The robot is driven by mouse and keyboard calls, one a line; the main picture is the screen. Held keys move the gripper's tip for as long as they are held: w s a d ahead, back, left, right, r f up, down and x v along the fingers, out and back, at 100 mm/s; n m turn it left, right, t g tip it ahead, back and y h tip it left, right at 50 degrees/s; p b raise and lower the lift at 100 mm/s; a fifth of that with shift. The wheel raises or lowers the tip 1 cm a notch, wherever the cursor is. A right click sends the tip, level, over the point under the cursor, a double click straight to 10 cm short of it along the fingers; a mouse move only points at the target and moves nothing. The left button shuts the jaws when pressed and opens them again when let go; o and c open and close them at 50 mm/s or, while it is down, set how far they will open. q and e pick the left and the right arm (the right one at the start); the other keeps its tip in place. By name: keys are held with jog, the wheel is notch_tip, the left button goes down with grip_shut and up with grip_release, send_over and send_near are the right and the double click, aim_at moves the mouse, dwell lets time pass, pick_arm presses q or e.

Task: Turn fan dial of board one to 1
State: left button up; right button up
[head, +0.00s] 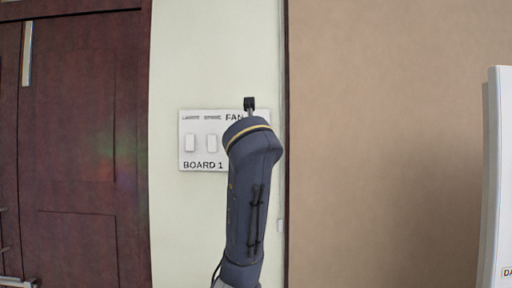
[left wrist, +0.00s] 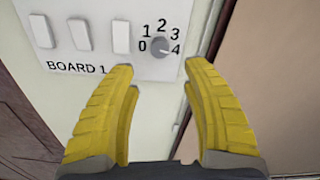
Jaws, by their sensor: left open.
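Board one (head: 189,164) is a white wall plate marked "BOARD 1" and "FAN" in the head view. My left arm covers its right part there, including the dial. In the left wrist view, board one (left wrist: 100,55) shows at the top, with the small round grey fan dial (left wrist: 160,47) ringed by the numbers 0 to 4. The dial's mark seems to face the 4 side. My left gripper (left wrist: 158,66) is open and empty, its yellow fingers either side of and just below the dial in the picture. Contact is not visible. My right gripper is not in view.
White rocker switches (left wrist: 81,33) sit left of the dial on the board. A dark wooden door (head: 80,130) stands left of the pale wall strip, and a brown wall (head: 400,140) lies right. A white panel (head: 497,180) is at the far right edge.

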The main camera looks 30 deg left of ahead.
pick_arm(q)
jog(key=x, duration=1)
jog(key=shift+o, duration=0.2)
grip_shut()
